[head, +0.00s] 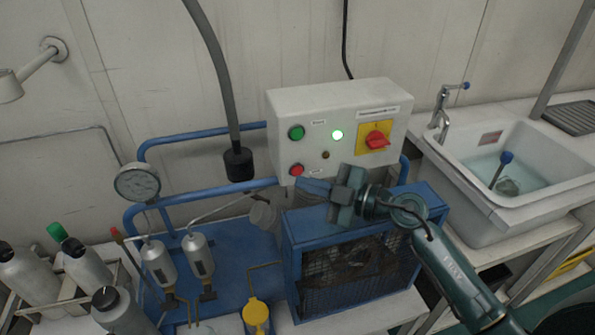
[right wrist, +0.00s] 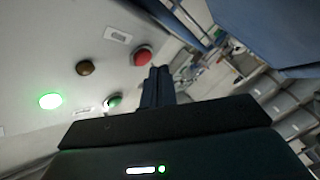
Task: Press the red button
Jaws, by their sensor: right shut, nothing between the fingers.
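The red button (head: 297,170) is at the lower left of the white control box (head: 290,102), below a green button (head: 297,132). In the right wrist view the red button (right wrist: 143,55) shows whole, standing out from the panel. My right gripper (head: 302,183) is shut and empty, in front of the box's lower edge. In the head view its tips are just below and right of the red button. In the right wrist view the fingertips (right wrist: 160,70) appear right beside the button; I cannot tell whether they touch it. My left gripper is not in view.
The box also has a lit green lamp (head: 337,134), an amber lamp (head: 325,155) and a red-and-yellow rotary switch (head: 377,137). A blue caged compressor (head: 345,270) stands below my gripper. A hanging hose (head: 215,60) is at left, a sink (head: 520,215) at right.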

